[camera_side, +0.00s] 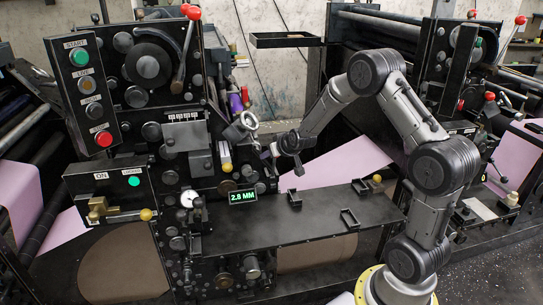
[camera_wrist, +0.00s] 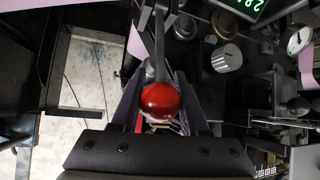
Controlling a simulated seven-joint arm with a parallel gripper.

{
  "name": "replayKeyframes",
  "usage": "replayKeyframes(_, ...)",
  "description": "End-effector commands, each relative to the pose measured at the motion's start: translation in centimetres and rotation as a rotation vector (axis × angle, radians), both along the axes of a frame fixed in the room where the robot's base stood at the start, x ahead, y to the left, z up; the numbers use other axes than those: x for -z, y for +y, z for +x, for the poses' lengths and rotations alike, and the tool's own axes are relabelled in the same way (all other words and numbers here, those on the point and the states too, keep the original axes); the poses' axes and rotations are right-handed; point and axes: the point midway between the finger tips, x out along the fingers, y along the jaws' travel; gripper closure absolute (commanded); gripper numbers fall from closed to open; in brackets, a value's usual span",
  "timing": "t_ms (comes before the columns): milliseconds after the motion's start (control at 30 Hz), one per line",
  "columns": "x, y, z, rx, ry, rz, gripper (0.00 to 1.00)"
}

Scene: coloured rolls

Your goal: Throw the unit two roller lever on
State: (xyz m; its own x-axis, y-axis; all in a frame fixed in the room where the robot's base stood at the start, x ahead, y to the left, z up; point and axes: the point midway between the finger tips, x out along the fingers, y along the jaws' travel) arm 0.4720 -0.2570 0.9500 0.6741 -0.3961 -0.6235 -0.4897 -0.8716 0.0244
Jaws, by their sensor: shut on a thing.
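A lever with a red ball knob (camera_wrist: 160,99) stands between the two fingers of my gripper (camera_wrist: 160,88) in the wrist view. The gripper is shut on this lever. Its dark shaft (camera_wrist: 160,45) runs up the picture away from the knob. In the side view my gripper (camera_side: 270,152) is at the right side of the left machine unit, above the dark table. The held knob is hidden there, and no label for it is readable. The lit 2.8 MM display (camera_side: 243,197) is below and left of the gripper; it also shows in the wrist view (camera_wrist: 246,5).
Another red-knobbed lever (camera_side: 180,60) stands at the top of the left unit. A button panel (camera_side: 90,90) and an ON box with a brass lever (camera_side: 100,208) are at left. Small black brackets (camera_side: 349,218) stand on the table (camera_side: 270,228). Pink web (camera_side: 340,168) runs behind.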

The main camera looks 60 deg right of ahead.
Motion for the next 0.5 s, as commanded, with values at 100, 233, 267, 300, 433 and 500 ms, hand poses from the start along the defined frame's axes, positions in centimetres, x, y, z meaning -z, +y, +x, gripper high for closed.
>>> replayKeyframes(100, 0.56, 0.0, -0.22, 0.002, 0.01, 0.005, 1.0)
replayKeyframes(233, 0.67, 0.01, -0.28, 0.003, 0.012, 0.006, 1.0)
replayKeyframes(267, 0.68, 0.02, -0.29, 0.003, 0.012, 0.006, 1.0)
replayKeyframes(300, 0.71, 0.04, -0.31, 0.003, 0.013, 0.007, 1.0)
replayKeyframes(433, 0.66, 0.05, -0.29, 0.002, 0.012, 0.007, 0.34)
replayKeyframes(500, 0.56, 0.05, -0.25, 0.002, 0.01, 0.006, 0.27)
